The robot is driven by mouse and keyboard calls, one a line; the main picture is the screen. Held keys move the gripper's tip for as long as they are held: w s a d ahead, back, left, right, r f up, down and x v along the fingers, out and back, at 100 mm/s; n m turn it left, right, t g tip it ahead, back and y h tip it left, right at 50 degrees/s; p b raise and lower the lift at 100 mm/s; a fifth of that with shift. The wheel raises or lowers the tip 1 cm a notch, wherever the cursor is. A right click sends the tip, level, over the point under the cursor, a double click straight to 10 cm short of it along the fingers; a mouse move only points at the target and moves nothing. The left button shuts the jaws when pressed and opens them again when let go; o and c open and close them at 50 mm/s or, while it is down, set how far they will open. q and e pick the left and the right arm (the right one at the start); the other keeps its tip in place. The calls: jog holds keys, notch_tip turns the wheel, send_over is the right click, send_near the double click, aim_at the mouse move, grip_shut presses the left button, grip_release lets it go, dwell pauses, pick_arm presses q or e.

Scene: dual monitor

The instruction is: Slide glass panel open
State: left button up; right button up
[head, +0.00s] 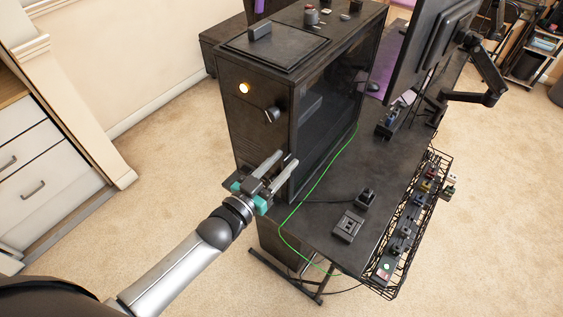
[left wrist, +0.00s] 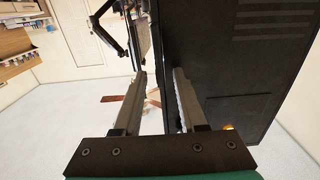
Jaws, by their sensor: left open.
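A black computer case (head: 262,120) stands on the dark desk. Its glass panel (head: 335,105) is the dark, see-through side facing right, and it covers the case's interior. My left gripper (head: 288,158) is open beside the case's lower front corner, near the panel's front edge. In the left wrist view the gripper (left wrist: 159,73) has empty space between its fingers except near the right finger, where the case (left wrist: 240,90) begins. One finger overlaps the case's face and the other lies to the left of its edge. I cannot tell whether either finger touches. My right gripper is out of view.
A green cable (head: 322,176) runs along the desk beside the case. A small black box (head: 348,226) sits near the desk's front. A wire basket (head: 392,272) hangs at the desk's right edge. A monitor (head: 420,50) on an arm stands behind. Carpet to the left is clear.

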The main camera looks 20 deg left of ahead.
pick_arm(q)
jog(key=shift+w, duration=0.1)
jog(key=shift+c, duration=0.3)
grip_shut()
dwell(1.1)
